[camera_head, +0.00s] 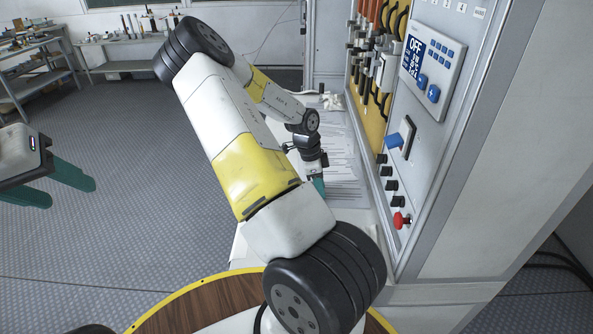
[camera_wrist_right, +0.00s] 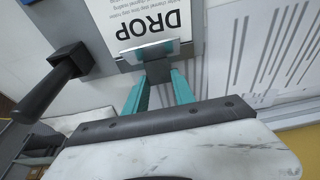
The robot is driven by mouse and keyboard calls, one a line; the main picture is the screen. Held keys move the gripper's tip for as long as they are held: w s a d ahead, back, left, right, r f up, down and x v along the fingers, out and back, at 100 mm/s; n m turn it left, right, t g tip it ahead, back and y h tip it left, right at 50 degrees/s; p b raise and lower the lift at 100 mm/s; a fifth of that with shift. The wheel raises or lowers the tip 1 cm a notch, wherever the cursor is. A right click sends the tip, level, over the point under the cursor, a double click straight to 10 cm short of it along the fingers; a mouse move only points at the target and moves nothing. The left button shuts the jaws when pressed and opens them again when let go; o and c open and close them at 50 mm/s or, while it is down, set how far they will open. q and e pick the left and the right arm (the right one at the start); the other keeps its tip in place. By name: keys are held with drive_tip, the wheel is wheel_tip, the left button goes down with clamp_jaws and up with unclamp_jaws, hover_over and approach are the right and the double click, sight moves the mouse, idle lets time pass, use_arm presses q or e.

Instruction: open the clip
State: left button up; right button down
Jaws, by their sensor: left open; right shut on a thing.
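My right gripper (camera_wrist_right: 157,80) has its teal fingers shut on a small dark piece with a silver plate (camera_wrist_right: 150,50), apparently the clip. The piece sits below a white sheet marked "DROP" (camera_wrist_right: 150,18). In the head view my right gripper (camera_head: 318,184) is small and far off, low over the bench beside the panel, and what it holds is hidden there. My left gripper (camera_head: 70,193) is open and empty at the left edge, over the floor.
A black handle (camera_wrist_right: 55,82) stands left of my fingers. Shelves (camera_head: 35,65) stand far left; open floor lies between.

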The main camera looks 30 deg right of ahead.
drive_tip(key=shift+s+d+f+t+y, duration=0.15)
drive_tip(key=shift+t+y, duration=0.15)
drive_tip(key=shift+y, duration=0.25)
drive_tip(key=shift+d+f+t+y, duration=0.1)
drive_tip(key=shift+f+t+y, duration=0.15)
drive_tip(key=shift+y, duration=0.35)
drive_tip(key=shift+s+d+f+t+y, duration=0.1)
drive_tip(key=shift+t+y, duration=0.25)
drive_tip(key=shift+y, duration=0.2)
drive_tip(key=c, duration=1)
unclamp_jaws()
drive_tip(key=shift+c, duration=0.2)
wheel_tip(320, 180, up, 8)
drive_tip(key=shift+d, duration=0.25)
drive_tip(key=shift+s+f, duration=0.1)
